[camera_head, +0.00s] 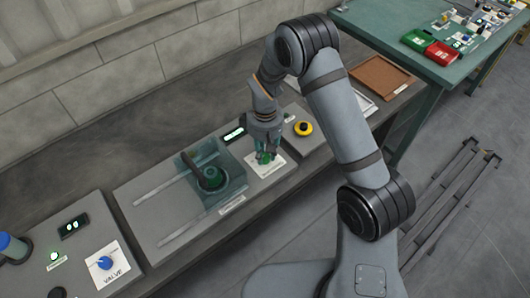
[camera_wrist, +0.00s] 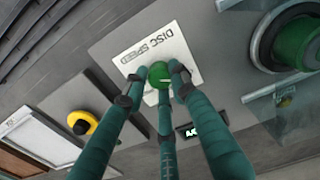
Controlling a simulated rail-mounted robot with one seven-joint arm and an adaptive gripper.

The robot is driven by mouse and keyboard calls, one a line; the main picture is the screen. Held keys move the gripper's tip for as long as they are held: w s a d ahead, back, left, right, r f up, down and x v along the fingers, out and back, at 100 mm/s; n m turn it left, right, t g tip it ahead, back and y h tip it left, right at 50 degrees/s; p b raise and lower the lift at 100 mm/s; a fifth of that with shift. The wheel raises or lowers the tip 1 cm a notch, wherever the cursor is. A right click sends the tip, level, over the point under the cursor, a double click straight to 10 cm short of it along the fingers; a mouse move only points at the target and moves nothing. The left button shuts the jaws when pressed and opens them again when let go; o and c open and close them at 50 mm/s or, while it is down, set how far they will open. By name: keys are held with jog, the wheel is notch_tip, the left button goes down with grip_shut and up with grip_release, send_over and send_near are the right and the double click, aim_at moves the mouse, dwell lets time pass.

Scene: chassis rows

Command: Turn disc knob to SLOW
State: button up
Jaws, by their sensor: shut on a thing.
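The disc knob (camera_wrist: 158,73) is round and green with a pale mark line on its top. It sits on a white plate (camera_wrist: 184,52) lettered DISC SPEED. My gripper (camera_wrist: 157,82) has three teal fingers closed around the knob. In the head view my gripper (camera_head: 265,151) points down over the white plate (camera_head: 276,167), and the green knob (camera_head: 264,158) shows only partly between the fingers. The position words on the plate, including SLOW, are too small or covered to read.
A clear-guarded unit with a dark green disc (camera_head: 211,178) stands left of the knob, between two pale rails. A blue VALVE knob (camera_head: 105,262) is at lower left.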

grip_shut()
